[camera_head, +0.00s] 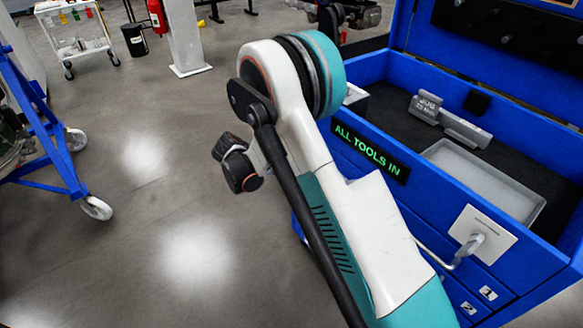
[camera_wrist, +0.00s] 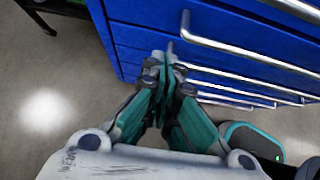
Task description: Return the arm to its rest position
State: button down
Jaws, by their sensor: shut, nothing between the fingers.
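My arm rises across the middle of the head view, white and teal, in front of the blue tool cabinet (camera_head: 405,222). In the head view my gripper is not clearly seen; it is hidden behind or below the arm. In the wrist view my gripper (camera_wrist: 168,62) has its teal fingers together, with nothing between them. It points at the blue drawer fronts (camera_wrist: 140,38) and their silver handles (camera_wrist: 245,58). I cannot tell how far the fingertips are from the drawers.
A sign reading "ALL TOOLS IN" (camera_head: 370,150) is on the cabinet's edge. A grey tray (camera_head: 485,180) lies in its open top. A blue wheeled stand (camera_head: 45,135) is at left. The grey floor (camera_head: 150,240) between is clear. A white cart (camera_head: 75,35) stands behind.

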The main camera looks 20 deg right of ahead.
jog(key=s+d+r+m+y, duration=0.1)
jog(key=s+r+m, duration=0.25)
jog(key=r, duration=0.35)
jog(key=s+d+r+m+t+y, duration=0.1)
jog(key=s+r+m+y, duration=0.15)
jog(key=s+r, duration=0.35)
jog(key=s+d+r+m+y, duration=0.1)
jog(key=s+r+m, duration=0.25)
jog(key=r, duration=0.55)
jog(key=s+r+m+t+y, duration=0.1)
jog(key=s+r+m+y, duration=0.1)
jog(key=s+m, duration=0.4)
jog(key=s+a+r+m+t+y, duration=0.1)
jog(key=s+m, duration=0.5)
jog(key=s, duration=0.8)
jog(key=shift+s+r+t+y, duration=0.25)
jog(key=shift+r+t+y, duration=0.2)
jog(key=shift+r+t, duration=0.15)
jog(key=shift+a+m, duration=0.1)
jog(key=shift+m, duration=0.15)
